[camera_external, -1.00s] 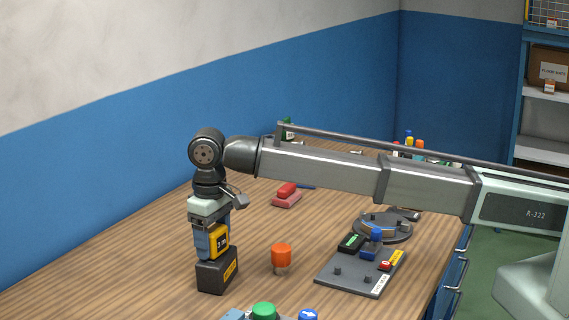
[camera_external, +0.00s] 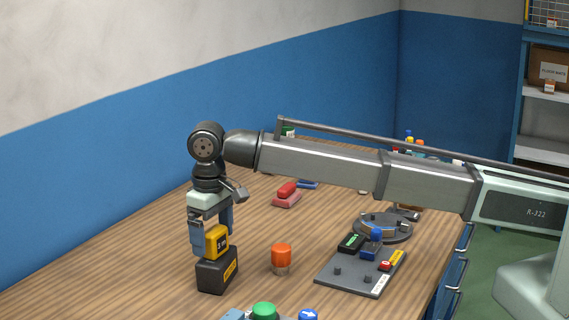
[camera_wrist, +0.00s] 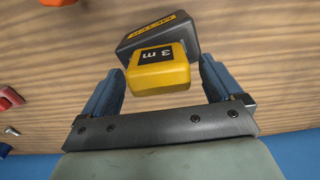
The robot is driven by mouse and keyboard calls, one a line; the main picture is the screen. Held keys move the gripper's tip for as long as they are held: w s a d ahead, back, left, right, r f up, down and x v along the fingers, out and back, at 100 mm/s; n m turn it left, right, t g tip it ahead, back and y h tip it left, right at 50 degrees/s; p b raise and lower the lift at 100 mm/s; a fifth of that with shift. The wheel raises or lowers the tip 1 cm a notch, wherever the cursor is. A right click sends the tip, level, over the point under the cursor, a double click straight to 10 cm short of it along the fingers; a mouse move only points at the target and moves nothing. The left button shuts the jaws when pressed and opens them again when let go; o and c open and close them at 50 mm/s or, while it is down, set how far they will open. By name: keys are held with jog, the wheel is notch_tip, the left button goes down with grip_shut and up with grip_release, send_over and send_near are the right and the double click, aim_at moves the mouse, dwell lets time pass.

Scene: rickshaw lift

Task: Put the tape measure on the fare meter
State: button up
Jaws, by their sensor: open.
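The yellow and black tape measure (camera_external: 217,241) rests on top of the black fare meter (camera_external: 217,271), which stands on the wooden table. In the wrist view the tape measure (camera_wrist: 160,68) shows its "3 m" label, with the fare meter (camera_wrist: 152,30) beneath and beyond it. My gripper (camera_external: 213,247) is open, its blue fingers on either side of the tape measure. The wrist view shows a gap between each fingertip and the tape measure, and my gripper (camera_wrist: 158,85) holds nothing.
An orange-capped jar (camera_external: 281,258) stands right of the fare meter. A grey board (camera_external: 345,278) with small parts lies further right, near a round grey plate (camera_external: 382,228). Red blocks (camera_external: 287,195) lie behind. A green button (camera_external: 263,311) is at the front edge of view.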

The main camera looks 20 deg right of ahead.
aim_at(212, 229)
notch_tip(212, 229, up, 11)
jog(key=shift+f, duration=0.1)
dwell(0.3)
